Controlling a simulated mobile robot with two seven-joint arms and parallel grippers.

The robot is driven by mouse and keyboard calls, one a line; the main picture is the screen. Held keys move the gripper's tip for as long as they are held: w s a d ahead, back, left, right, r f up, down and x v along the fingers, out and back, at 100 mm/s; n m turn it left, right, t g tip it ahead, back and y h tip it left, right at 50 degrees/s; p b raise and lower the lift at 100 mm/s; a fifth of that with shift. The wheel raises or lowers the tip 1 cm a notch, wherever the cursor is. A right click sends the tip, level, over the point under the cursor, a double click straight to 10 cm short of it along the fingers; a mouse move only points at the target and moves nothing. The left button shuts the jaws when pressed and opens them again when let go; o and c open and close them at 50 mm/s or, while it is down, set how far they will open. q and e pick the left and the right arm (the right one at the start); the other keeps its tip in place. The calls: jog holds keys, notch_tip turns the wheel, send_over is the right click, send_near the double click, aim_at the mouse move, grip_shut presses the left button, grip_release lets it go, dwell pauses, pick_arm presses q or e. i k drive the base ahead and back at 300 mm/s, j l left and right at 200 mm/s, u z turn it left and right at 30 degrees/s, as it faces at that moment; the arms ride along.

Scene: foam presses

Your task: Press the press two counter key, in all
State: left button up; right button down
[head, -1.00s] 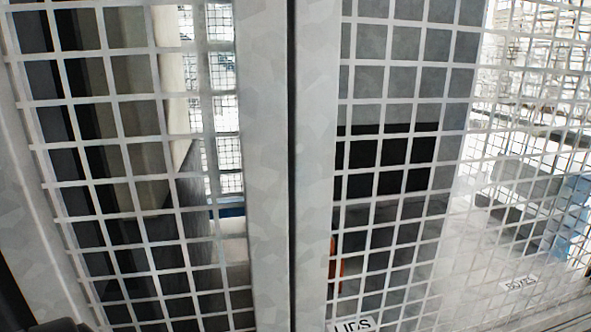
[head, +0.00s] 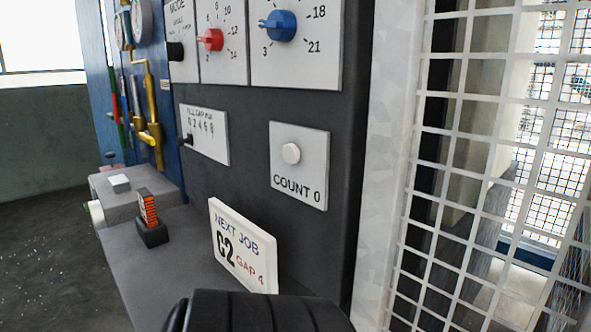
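In the head view, a white plate marked "COUNT 0" (head: 298,186) is fixed on the dark panel. A round white counter key (head: 291,153) sits on it above the lettering. No press number is readable on this panel. A black ribbed rounded shape (head: 258,312), which looks like part of my arm, is at the bottom edge below the plate. No gripper fingers are visible.
A "NEXT JOB C2 GAP 4" card (head: 241,246) stands on the grey ledge (head: 160,265). A mesh guard (head: 470,170) is at right.

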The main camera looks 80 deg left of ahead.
aim_at(291, 153)
jog(key=u, duration=0.4)
jog(key=j+u, duration=0.1)
jog(key=u, duration=1.2)
jog(key=j+u, duration=0.1)
jog(key=u, duration=0.7)
